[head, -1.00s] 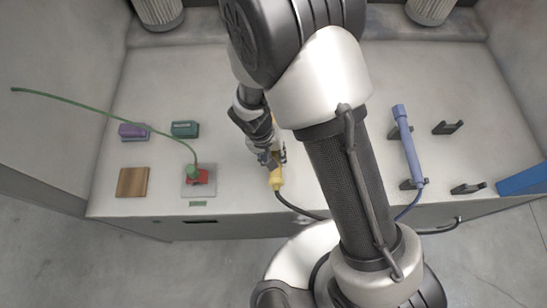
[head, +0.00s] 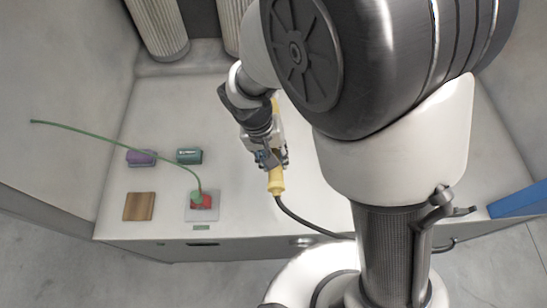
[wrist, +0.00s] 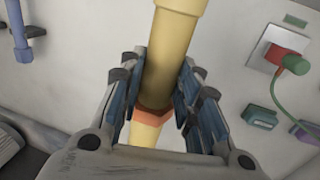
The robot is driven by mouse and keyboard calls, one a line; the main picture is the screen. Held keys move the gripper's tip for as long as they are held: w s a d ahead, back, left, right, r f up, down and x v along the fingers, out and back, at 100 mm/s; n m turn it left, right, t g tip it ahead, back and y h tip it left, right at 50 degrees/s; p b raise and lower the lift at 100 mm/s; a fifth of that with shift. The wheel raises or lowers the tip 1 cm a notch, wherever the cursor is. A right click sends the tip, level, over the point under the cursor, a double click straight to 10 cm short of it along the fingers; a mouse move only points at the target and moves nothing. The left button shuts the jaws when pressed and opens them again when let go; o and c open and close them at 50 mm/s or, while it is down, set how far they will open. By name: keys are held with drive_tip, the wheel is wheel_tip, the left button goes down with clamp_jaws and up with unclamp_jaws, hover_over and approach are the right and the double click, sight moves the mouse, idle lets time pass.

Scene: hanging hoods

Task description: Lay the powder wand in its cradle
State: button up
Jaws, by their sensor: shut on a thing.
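A yellow wand (head: 276,182), which I take to be the powder wand, is held in my gripper (head: 266,158). A black cable runs from its lower end toward the front edge of the bench. In the wrist view the yellow wand (wrist: 172,55) lies between both fingers, with an orange band near the fingertips. The empty dark cradle brackets at the right are hidden behind my arm in the head view now. A blue wand (wrist: 19,30) shows at the upper left of the wrist view, with a dark bracket (wrist: 36,30) beside it.
A red socket (head: 208,202) with a green plug (head: 197,197) and trailing green cable (head: 120,137) is at the left. Purple (head: 141,158) and teal (head: 189,156) blocks and a wooden block (head: 139,206) are nearby. A blue panel (head: 520,201) is at the right edge.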

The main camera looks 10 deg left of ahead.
drive_tip(key=shift+r+p, duration=1.25)
drive_tip(key=shift+r, duration=0.65)
drive_tip(key=shift+w+f, duration=0.1)
